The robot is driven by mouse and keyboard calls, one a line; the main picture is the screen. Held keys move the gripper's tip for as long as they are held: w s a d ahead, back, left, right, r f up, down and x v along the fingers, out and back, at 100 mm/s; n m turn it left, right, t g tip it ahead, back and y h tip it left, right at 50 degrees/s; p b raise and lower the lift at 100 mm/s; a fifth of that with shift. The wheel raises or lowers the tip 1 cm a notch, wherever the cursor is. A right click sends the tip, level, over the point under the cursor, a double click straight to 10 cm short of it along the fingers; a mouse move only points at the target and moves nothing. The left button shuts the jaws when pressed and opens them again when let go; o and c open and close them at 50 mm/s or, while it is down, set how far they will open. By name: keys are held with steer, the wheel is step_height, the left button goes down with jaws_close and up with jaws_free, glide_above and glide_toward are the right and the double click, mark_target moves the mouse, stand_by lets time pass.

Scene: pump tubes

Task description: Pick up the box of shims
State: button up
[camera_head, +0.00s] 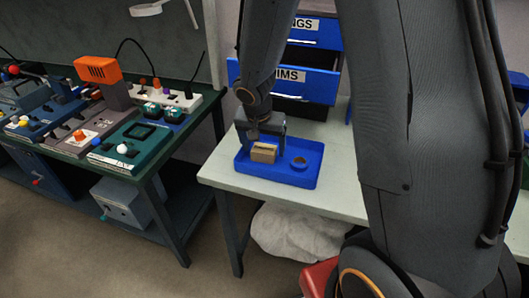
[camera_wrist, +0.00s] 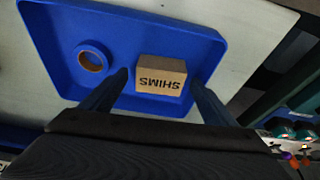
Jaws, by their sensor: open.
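The box of shims (camera_head: 263,152) is a small tan cardboard box lying in a blue tray (camera_head: 303,179) on the pale table. In the wrist view the box (camera_wrist: 161,86) shows the word SHIMS, upside down. My gripper (camera_head: 262,140) is over the left part of the tray, at the box. In the wrist view my gripper's two fingers (camera_wrist: 158,78) are apart, one to each side of the box, with visible gaps. How far the fingertips are above the tray floor is hard to tell.
A round ring-like item (camera_head: 299,163) lies in the tray, right of the box. Behind stand blue drawers; the drawer labelled with letters ending in IMS (camera_head: 290,76) is pulled out. A green workbench (camera_head: 150,170) with devices stands at left. The pale table (camera_head: 222,165) is bare left of the tray.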

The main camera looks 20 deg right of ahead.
steer(key=shift+f, duration=0.4)
steer(key=c, duration=1.2)
steer(key=shift+o, duration=0.2)
steer(key=shift+r, duration=0.1)
